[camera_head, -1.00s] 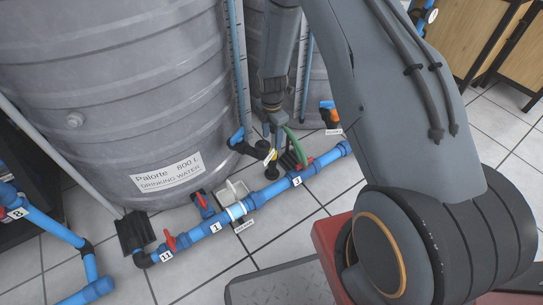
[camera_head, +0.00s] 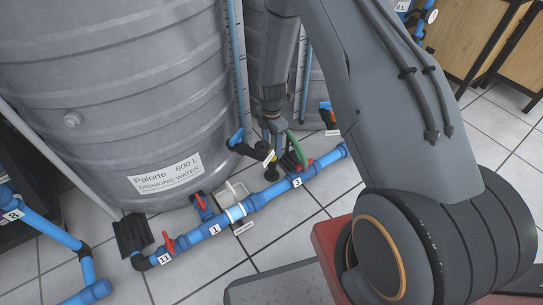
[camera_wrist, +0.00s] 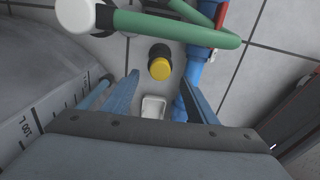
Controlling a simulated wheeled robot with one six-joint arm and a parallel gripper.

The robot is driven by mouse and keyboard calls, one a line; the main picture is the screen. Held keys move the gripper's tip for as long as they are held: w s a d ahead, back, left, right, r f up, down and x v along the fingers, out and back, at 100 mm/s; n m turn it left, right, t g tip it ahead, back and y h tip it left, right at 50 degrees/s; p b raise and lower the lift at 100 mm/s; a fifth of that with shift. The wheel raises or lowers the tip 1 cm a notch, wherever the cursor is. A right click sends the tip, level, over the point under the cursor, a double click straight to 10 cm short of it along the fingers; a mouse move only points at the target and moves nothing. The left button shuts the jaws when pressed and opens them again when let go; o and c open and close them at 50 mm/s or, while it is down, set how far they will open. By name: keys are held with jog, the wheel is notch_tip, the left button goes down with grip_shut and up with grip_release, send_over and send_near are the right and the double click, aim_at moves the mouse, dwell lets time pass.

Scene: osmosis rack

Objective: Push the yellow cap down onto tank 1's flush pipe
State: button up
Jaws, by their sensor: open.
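The yellow cap (camera_wrist: 160,68) shows in the wrist view on top of a short black upright pipe (camera_wrist: 158,51). I cannot tell how far the cap is seated. My gripper (camera_wrist: 160,79) is open, its two blue fingers apart, with the cap showing just beyond and between the fingertips. Nothing is held. In the head view my gripper (camera_head: 272,148) points down beside the big grey tank (camera_head: 120,90), above the black pipe foot (camera_head: 271,173). There the cap is too small and covered to make out clearly.
A green hose (camera_wrist: 170,27) with a white end (camera_wrist: 84,14) crosses close above the cap in the wrist view. A blue pipe run (camera_head: 262,197) with red valves lies along the floor. A white tray (camera_head: 236,190) stands beside it.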

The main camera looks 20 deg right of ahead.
aim_at(272, 153)
notch_tip(272, 153, down, 5)
jog(key=b, duration=0.2)
jog(key=shift+b, duration=0.3)
jog(key=c, duration=1.1)
